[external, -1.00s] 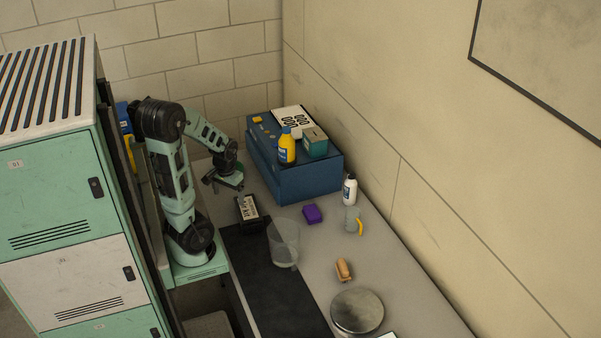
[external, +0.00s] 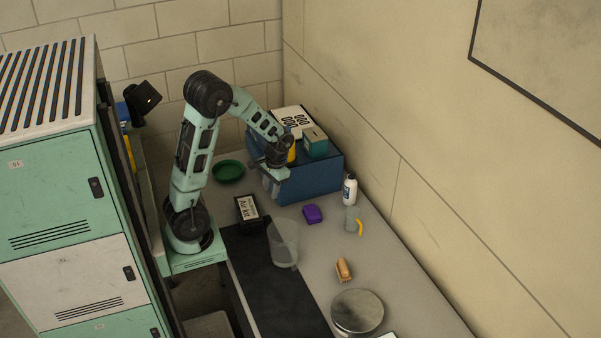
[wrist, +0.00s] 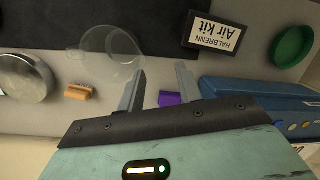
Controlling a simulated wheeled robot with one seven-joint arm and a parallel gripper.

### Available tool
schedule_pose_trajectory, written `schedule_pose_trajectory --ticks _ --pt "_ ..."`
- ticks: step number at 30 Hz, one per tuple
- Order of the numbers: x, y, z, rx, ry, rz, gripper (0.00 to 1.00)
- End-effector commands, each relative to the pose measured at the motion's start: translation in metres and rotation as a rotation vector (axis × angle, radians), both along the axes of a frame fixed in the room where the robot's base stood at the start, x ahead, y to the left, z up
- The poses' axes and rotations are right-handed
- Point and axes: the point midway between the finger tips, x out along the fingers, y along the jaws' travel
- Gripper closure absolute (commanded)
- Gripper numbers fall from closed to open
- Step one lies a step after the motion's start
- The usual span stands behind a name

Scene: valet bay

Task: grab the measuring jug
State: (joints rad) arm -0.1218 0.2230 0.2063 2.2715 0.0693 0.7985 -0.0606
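A large clear vessel (external: 284,244), which looks like the measuring jug, stands upright on the bench at the edge of the black mat. In the wrist view the clear vessel (wrist: 108,52) shows its round rim, left of and beyond the fingers. My gripper (external: 272,186) is in the air in front of the blue box, behind the clear vessel and apart from it. In the wrist view my gripper (wrist: 160,68) has its two fingers apart with nothing held between them.
A black Air kit box (external: 247,208), purple block (external: 312,214), white bottle (external: 349,190), grey cup with yellow handle (external: 351,218), brown brush-like item (external: 343,270) and round metal pan (external: 357,312) surround it. A blue box (external: 315,180) and green dish (external: 229,171) lie behind.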

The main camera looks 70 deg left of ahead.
Motion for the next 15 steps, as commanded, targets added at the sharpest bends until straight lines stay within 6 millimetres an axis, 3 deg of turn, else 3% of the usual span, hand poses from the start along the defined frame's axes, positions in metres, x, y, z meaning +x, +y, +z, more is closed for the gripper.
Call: schedule_pose_trajectory --ticks 1,3,6,9,12,15 --pt "0.025 -0.029 0.012 -0.011 0.040 -0.079 0.65" --pt "0.050 -0.068 0.011 -0.027 0.089 -0.166 0.65" --pt "0.072 -0.123 0.006 -0.050 0.149 -0.271 0.65" --pt "0.082 -0.168 0.000 -0.069 0.196 -0.347 0.65" --pt "0.084 -0.197 -0.006 -0.081 0.227 -0.394 0.65" --pt "0.084 -0.209 -0.012 -0.086 0.241 -0.412 0.65"
